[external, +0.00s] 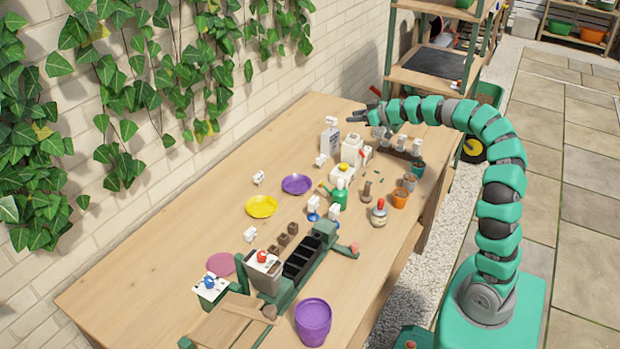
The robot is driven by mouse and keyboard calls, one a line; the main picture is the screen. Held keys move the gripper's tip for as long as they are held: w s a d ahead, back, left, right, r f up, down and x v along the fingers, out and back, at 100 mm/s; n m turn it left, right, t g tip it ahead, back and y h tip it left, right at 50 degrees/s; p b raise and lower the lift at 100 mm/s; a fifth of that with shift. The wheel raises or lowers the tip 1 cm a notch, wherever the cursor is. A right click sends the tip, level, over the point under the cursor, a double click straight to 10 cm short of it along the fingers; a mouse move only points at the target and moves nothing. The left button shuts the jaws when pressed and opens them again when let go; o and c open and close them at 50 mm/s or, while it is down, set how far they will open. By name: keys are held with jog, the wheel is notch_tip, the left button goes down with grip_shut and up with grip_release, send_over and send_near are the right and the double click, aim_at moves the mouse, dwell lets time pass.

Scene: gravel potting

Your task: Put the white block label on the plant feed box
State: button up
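Several small white block-shaped pieces are on the bench. One (259,177) stands alone near the wall side, one (250,234) is nearer the front, and one (321,159) is beside the white containers. I cannot tell which is the task's label. A tall white container with a grey marking (330,141) stands at the far end, but its print is too small to read, so I cannot tell whether it is the plant feed box. My gripper (351,116) is above the far end of the bench, right of and higher than that container. Its dark fingers look apart, with nothing visible between them.
Other white containers (343,172), a green watering can (339,194) and small pots (400,197) crowd the far right. Purple (297,184) and yellow (262,207) saucers lie mid-bench. A green rack (303,258) and purple pot (313,321) are nearer.

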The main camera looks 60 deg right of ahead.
jog(key=shift+s+r, duration=0.25)
jog(key=shift+s, duration=0.35)
jog(key=s+a+r+n+y, duration=0.2)
jog(key=s+a+r, duration=0.1)
jog(key=a+r, duration=2)
jog(key=s+a+r+m+t+h, duration=0.1)
jog(key=s+a+r+m+h, duration=0.1)
jog(key=s+a+r, duration=1.1)
jog(key=shift+a+r+t, duration=0.3)
jog(key=shift+a+t, duration=0.1)
jog(key=shift+a, duration=0.1)
